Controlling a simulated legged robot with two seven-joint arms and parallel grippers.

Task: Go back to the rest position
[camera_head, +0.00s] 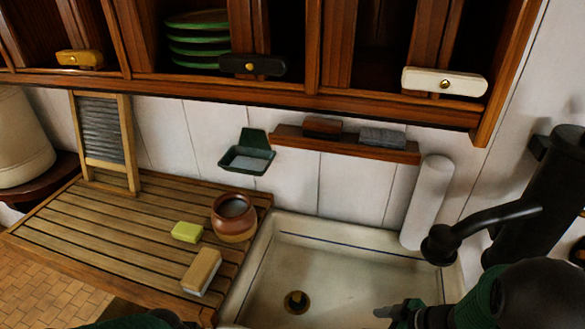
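The dark arm at the lower right is my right arm, with green on it. My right gripper (385,312) reaches over the lower part of the sink; its fingers look small and partly cut by the bottom edge, and whether they are open or shut is unclear. No object shows in it. A dark and green part of my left arm shows at the bottom edge on the left; its fingers are not visible.
A slatted wooden drainboard (110,215) holds a brown pot (234,230), a yellow-green sponge (187,232) and a brush (201,271). A washboard (103,140) stands behind. The white sink (330,270) is empty, beside a black tap (490,218). A wooden cabinet (310,97) overhangs.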

